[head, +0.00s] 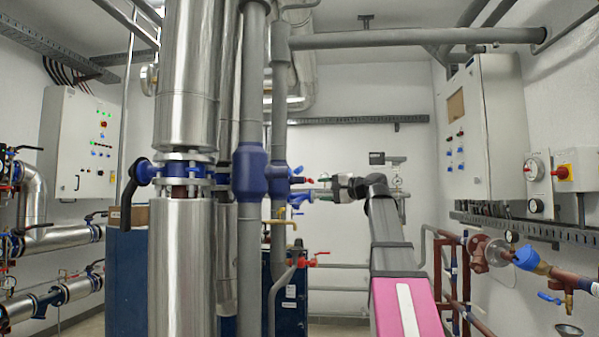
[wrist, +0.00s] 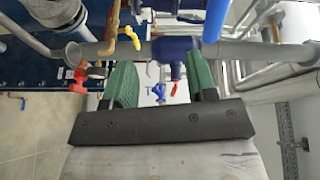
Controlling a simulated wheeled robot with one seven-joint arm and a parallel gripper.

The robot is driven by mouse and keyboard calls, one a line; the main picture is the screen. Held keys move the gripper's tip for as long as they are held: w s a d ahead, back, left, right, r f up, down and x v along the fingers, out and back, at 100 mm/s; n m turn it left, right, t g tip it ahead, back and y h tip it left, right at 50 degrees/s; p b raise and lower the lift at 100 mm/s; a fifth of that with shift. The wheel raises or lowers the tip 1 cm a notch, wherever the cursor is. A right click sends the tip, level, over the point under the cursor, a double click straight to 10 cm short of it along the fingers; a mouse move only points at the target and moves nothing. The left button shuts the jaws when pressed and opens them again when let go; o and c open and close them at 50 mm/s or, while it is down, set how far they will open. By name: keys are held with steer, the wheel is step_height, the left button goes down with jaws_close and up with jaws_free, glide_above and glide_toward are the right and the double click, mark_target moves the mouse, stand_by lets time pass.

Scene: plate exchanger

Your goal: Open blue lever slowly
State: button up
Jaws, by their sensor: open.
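A small blue lever (head: 298,199) sits on a valve beside the grey vertical pipe in the middle of the head view. It also shows in the wrist view (wrist: 158,92), small and between my two fingers in the picture. My gripper (head: 322,190) is just right of the lever in the head view and points left toward the pipe. In the wrist view its green fingers (wrist: 163,78) are apart with nothing held between them. I cannot tell the exact gap to the lever, and I see no contact.
A red handle (head: 307,181) sits just above the blue lever, and a yellow valve (head: 281,222) below it. A red-handled valve (head: 312,262) is lower. Thick insulated pipes (head: 183,250) stand left. Another blue-handled valve (head: 550,298) is far right.

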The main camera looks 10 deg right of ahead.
steer(key=y, duration=0.1)
glide_toward(302, 170)
steer(key=x, duration=1)
steer(key=shift+a, duration=0.4)
steer(key=shift+r+n, duration=0.1)
steer(key=shift+n, duration=0.2)
jaws_close()
